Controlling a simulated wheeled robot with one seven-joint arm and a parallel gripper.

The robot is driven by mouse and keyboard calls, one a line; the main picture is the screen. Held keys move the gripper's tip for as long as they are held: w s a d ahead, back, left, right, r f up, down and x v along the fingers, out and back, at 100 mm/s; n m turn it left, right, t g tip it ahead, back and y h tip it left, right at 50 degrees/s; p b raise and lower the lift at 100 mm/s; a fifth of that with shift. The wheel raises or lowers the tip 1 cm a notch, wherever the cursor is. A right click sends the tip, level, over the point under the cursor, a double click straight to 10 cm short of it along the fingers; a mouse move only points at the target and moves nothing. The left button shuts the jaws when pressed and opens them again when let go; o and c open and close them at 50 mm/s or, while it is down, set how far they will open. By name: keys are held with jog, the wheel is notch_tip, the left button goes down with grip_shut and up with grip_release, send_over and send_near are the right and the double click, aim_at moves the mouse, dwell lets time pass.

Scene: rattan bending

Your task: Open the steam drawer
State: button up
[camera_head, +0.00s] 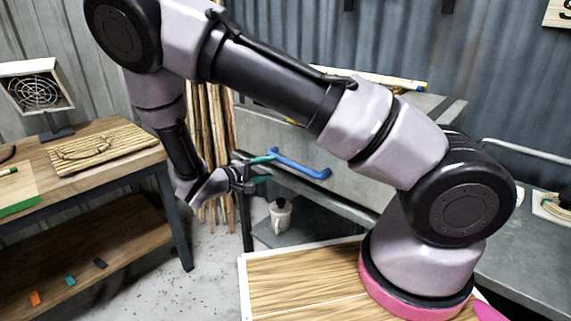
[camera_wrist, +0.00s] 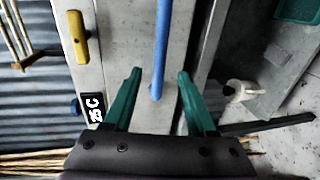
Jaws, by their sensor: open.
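The steam drawer front (camera_head: 330,180) is a grey metal panel on a grey metal cabinet, and it looks shut. A blue bar handle (camera_head: 300,166) runs across it. In the wrist view the blue handle (camera_wrist: 161,50) stands upright in the picture, its near end between and just beyond the green fingertips. My gripper (camera_head: 262,168) is at the handle's left end in the head view. In the wrist view my gripper (camera_wrist: 157,78) has its fingers wide apart, one on each side of the handle, with gaps on both sides. I cannot tell whether it touches the handle.
A yellow handle (camera_wrist: 77,36) and a small display (camera_wrist: 92,107) sit on the cabinet. A white mug (camera_head: 280,215) stands on the low shelf below.

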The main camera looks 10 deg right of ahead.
aim_at(285, 163)
jog(key=x, duration=0.9)
jog(key=shift+w+d+f, duration=0.1)
jog(key=shift+w+d, duration=0.1)
jog(key=shift+d, duration=0.1)
grip_shut()
dwell(1.0)
